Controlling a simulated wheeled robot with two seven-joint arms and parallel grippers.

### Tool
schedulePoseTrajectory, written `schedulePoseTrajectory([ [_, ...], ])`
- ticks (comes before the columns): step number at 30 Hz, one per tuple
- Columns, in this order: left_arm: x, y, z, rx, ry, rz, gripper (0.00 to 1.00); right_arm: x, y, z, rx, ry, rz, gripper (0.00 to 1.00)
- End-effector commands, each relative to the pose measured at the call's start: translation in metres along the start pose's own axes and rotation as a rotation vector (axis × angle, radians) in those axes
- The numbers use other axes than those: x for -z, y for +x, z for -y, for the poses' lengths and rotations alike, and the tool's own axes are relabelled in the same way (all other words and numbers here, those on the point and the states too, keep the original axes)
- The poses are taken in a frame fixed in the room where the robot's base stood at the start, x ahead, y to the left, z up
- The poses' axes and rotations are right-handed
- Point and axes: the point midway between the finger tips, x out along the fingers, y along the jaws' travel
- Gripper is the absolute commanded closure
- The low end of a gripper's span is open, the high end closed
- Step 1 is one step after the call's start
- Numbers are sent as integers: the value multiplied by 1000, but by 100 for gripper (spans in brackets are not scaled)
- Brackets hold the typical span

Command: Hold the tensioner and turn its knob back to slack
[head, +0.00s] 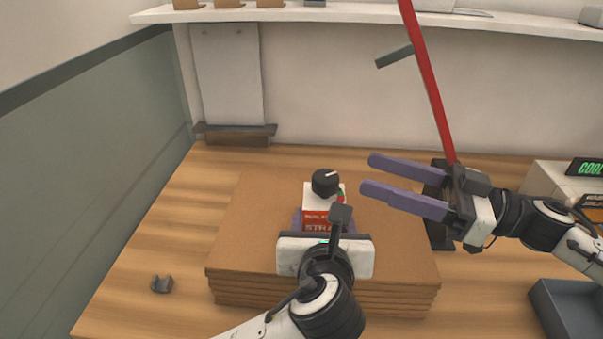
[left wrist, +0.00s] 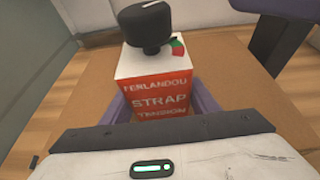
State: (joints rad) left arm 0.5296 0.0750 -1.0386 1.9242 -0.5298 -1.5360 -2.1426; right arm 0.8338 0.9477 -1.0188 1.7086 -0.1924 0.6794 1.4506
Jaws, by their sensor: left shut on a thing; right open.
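The tensioner (head: 315,218) is a small white and red box with strap lettering, upright on the stack of brown boards. It also shows in the left wrist view (left wrist: 156,85). Its black knob (head: 326,182) with a white pointer line sits on top, beside a small red and green dial mark (left wrist: 177,46). My left gripper (left wrist: 160,106) is shut on the tensioner, purple fingers on both sides of its lower part. My right gripper (head: 367,174) is open and empty, right of the knob and apart from it, fingers pointing left.
The stack of brown boards (head: 250,240) lies on the wooden table (head: 150,235). A red lever (head: 430,85) rises behind my right gripper. A small grey clip (head: 162,284) lies at left, and a dark tray (head: 570,305) is at lower right. A shelf (head: 400,20) spans the back wall.

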Motion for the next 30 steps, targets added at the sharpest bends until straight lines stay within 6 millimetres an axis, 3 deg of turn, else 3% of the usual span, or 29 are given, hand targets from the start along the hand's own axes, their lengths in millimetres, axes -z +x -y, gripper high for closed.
schedulePoseTrajectory([
  [11, -3, -1, 0, 2, -3, 7, 93, -20, 22, 9, 64, -60, 122, 48],
  [24, -3, -1, 0, 2, -3, 7, 93, -30, 104, 13, 63, -61, 120, 48],
  [30, -3, -1, 0, 2, -3, 7, 93, -32, 122, 14, 60, -60, 121, 48],
])
